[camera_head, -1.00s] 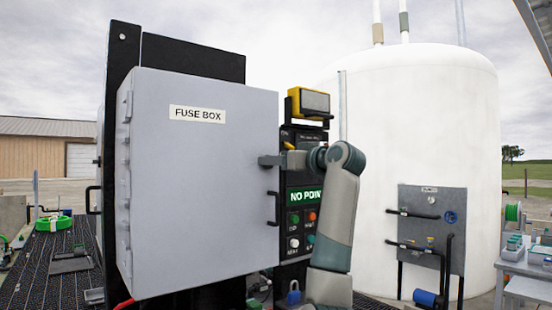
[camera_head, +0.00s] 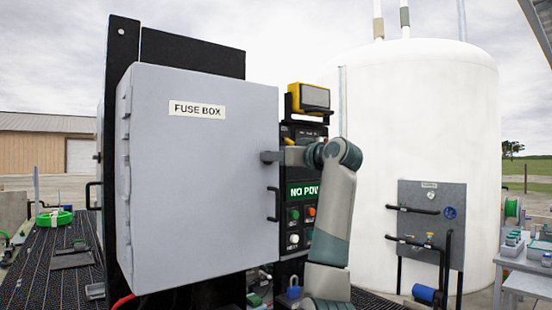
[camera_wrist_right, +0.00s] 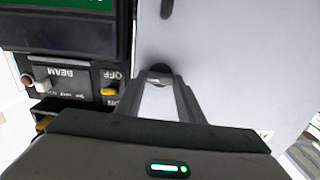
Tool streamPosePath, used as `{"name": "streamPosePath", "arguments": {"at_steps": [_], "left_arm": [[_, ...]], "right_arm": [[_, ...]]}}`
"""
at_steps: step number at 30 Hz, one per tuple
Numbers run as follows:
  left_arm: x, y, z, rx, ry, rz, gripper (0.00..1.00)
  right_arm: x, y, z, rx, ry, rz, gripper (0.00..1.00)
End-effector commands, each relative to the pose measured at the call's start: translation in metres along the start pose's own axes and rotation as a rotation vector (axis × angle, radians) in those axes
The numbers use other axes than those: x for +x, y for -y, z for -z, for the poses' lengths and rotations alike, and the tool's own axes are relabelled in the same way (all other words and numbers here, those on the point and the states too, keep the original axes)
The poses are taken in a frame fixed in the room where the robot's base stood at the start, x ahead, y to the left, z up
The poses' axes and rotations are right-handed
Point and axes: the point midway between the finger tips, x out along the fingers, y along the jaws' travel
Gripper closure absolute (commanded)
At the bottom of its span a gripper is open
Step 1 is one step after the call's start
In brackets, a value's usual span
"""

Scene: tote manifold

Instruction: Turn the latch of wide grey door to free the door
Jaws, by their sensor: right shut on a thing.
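The wide grey door (camera_head: 200,190) is the front of the box labelled FUSE BOX, and it stands closed. Its dark latch (camera_head: 268,157) sits at the door's right edge, above the black handle (camera_head: 273,204). My right gripper (camera_head: 280,157) reaches the latch from the right and is shut on it. In the right wrist view the two fingers of my right gripper (camera_wrist_right: 162,78) close around the dark round latch (camera_wrist_right: 160,70) at the edge of the grey door (camera_wrist_right: 225,70). The fingers hide part of the latch, so its exact angle is hard to tell. My left gripper is not in view.
A black control panel (camera_head: 293,190) with a green display and several buttons stands just right of the door, partly behind my right arm. A yellow lamp (camera_head: 309,98) is above it. A white tank (camera_head: 430,120) with a grey valve panel (camera_head: 455,200) stands further right.

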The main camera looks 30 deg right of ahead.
Motion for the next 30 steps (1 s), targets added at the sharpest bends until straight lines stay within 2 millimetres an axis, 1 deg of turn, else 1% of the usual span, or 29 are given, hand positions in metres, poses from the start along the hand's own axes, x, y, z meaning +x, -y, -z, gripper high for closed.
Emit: {"name": "streamPosePath", "arguments": {"at_steps": [5, 11, 17, 30], "left_arm": [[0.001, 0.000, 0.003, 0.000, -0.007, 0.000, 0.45], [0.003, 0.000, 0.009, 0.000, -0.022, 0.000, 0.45], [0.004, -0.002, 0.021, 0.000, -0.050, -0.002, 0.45], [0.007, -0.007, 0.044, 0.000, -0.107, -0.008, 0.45]], "right_arm": [[0.000, 0.000, -0.001, 0.054, 0.000, 0.000, 0.88], [0.000, -0.001, -0.001, 0.171, 0.000, 0.000, 0.88], [0.000, -0.001, -0.001, 0.337, 0.000, 0.000, 0.88], [0.000, -0.002, -0.002, 0.756, 0.001, 0.001, 0.88]]}}
